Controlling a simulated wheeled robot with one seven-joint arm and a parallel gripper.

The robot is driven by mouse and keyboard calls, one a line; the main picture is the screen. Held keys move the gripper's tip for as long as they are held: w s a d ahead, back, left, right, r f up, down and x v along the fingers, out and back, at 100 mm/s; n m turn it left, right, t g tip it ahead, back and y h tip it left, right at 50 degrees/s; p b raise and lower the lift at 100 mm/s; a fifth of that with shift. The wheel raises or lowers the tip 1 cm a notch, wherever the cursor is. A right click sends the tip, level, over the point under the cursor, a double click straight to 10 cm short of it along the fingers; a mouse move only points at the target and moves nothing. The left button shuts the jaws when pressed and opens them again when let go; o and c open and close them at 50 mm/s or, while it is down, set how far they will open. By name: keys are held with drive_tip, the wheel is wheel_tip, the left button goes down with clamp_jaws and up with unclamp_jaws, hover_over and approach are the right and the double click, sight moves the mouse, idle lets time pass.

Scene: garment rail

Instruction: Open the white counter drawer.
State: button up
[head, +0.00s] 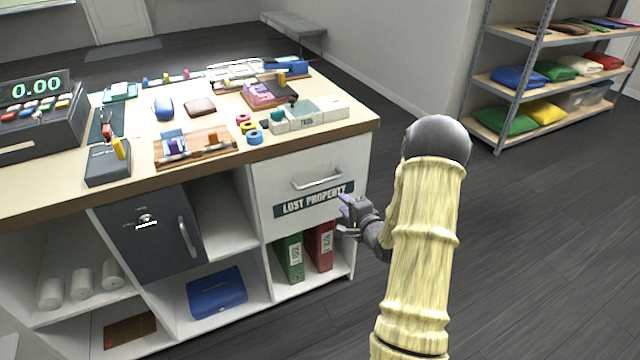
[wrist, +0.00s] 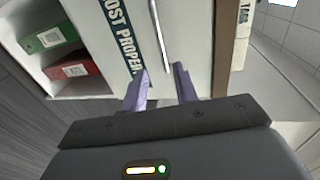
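The white counter drawer (head: 310,179) is shut, flush in the right end of the counter, with a "LOST PROPERTY" label. Its metal bar handle (head: 317,180) runs across the upper front. In the wrist view the handle (wrist: 160,35) runs down toward the space between my fingertips. My gripper (head: 343,213) is in front of the drawer's lower right, below and right of the handle in the head view. In the wrist view my gripper (wrist: 161,78) has its two purple fingers apart, with nothing held between them. Contact with the handle cannot be seen.
Below the drawer, green (head: 289,258) and red (head: 319,245) binders stand in an open compartment. A dark grey locker door (head: 152,238) is to the left. The countertop (head: 345,125) overhangs the drawer. Floor (head: 540,260) to the right is clear.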

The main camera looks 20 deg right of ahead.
sight(321, 183)
drive_tip(key=x, duration=1.6)
drive_tip(key=shift+w+b, duration=0.15)
drive_tip(key=shift+b, duration=0.25)
clamp_jaws()
